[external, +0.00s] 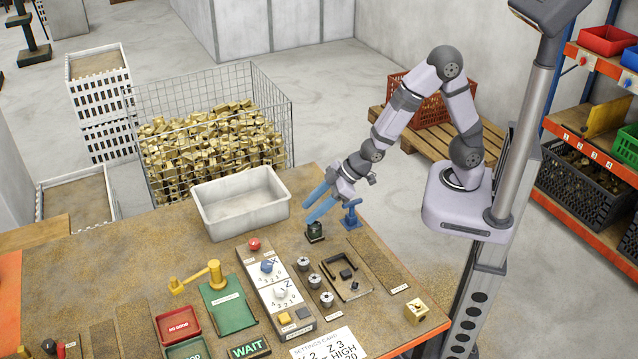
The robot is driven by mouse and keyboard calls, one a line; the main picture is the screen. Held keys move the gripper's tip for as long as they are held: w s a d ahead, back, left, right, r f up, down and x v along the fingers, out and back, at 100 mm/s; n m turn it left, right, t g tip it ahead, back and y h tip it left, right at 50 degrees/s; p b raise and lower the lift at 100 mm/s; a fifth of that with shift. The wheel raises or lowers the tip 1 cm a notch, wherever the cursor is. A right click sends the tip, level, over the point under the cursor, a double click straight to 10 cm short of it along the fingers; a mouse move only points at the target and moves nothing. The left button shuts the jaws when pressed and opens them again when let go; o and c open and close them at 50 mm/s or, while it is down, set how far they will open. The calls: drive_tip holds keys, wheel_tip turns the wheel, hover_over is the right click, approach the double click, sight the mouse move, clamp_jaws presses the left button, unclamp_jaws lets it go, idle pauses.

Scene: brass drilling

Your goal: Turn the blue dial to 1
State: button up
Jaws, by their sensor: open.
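The blue dial (267,267) sits on the upper part of a light control panel (259,283), beside an X mark, with small numbers around it. Its pointer is too small to read. A white dial (280,293) marked Z is just below it on the same panel. My gripper (306,211) has blue fingers, spread apart and empty. It hangs above the table, up and to the right of the blue dial and well apart from it, close to a small black block and a blue stand.
A red button (254,244) tops the panel, with a yellow button (284,317) lower down. Several small round metal parts stand just right of it. The black block (315,232), blue stand (351,216), white bin (239,203) and green plate with yellow lever (221,303) are nearby.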

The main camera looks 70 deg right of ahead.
sight(268, 263)
drive_tip(key=a+y, duration=0.1)
drive_tip(key=a, duration=0.1)
drive_tip(key=a+n+t, duration=0.1)
drive_tip(key=a, duration=0.2)
drive_tip(key=a+y+b, duration=0.1)
drive_tip(key=a, duration=0.2)
drive_tip(key=shift+w+a+f+n+y, duration=0.15)
drive_tip(key=shift+w+a+n+y, duration=0.15)
drive_tip(key=shift+w+n, duration=0.1)
drive_tip(key=s+a+r+n+t+y, duration=0.1)
drive_tip(key=s+a+r+n+y, duration=0.15)
drive_tip(key=a, duration=0.55)
drive_tip(key=shift+m+y, duration=0.35)
drive_tip(key=shift+m, duration=0.1)
drive_tip(key=shift+d+f+p+x, duration=0.15)
drive_tip(key=shift+p+x, duration=0.2)
drive_tip(key=shift+x, duration=1.75)
drive_tip(key=shift+d+f+p+x, duration=0.15)
drive_tip(key=shift+p+x, duration=0.2)
drive_tip(key=shift+x, duration=1.75)
drive_tip(key=shift+w, duration=0.15)
drive_tip(key=shift+c, duration=0.6)
drive_tip(key=c, duration=0.9)
